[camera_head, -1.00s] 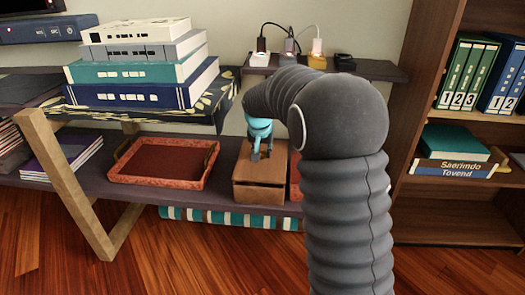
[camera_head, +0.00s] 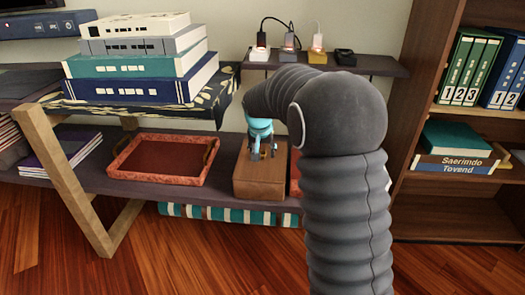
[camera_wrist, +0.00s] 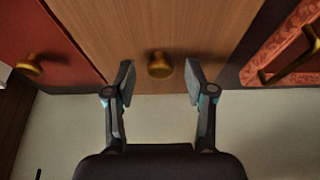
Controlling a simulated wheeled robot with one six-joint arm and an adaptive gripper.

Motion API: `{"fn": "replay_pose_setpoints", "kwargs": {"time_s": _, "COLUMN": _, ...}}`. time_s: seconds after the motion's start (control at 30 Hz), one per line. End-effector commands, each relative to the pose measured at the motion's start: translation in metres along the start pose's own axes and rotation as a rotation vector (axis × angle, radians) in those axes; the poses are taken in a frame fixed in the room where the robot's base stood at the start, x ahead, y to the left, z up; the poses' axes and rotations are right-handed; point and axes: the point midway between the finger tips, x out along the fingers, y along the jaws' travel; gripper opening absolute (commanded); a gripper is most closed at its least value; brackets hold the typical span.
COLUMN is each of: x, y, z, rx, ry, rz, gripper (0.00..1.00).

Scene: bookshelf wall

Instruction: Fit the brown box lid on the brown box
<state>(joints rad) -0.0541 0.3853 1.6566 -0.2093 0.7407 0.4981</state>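The brown box (camera_head: 258,190) stands on the low shelf, right of the red tray. The brown lid (camera_head: 272,174) appears to lie on top of it; from this angle I cannot tell whether it is fully seated. In the wrist view the lid's wooden top (camera_wrist: 160,22) shows with a brass knob (camera_wrist: 158,66). My gripper (camera_wrist: 159,82) is open, with one finger on each side of the knob and a gap on both sides. In the head view my gripper (camera_head: 262,150) is over the box and partly hidden by my arm.
A red tray (camera_head: 117,176) lies left of the box. A red box (camera_wrist: 30,95) with its own knob stands close on the other side, mostly hidden by my arm in the head view. A small shelf with plugged-in chargers (camera_head: 375,66) hangs above.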

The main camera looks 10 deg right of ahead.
Motion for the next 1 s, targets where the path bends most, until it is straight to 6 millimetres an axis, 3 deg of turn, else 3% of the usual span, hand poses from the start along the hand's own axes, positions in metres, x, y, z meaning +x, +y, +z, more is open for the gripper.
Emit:
{"fn": "replay_pose_setpoints", "kwargs": {"time_s": 0.37, "x": -0.008, "y": 0.0, "z": 0.0, "rx": 0.0, "ry": 0.0, "rz": 0.0, "gripper": 0.56}}
{"fn": "replay_pose_setpoints", "kwargs": {"time_s": 0.8, "x": -0.089, "y": -0.001, "z": 0.0, "rx": -0.001, "ry": 0.003, "rz": -0.001, "gripper": 0.56}}
{"fn": "replay_pose_setpoints", "kwargs": {"time_s": 1.0, "x": -0.113, "y": 0.0, "z": 0.0, "rx": 0.0, "ry": 0.001, "rz": 0.0, "gripper": 0.56}}
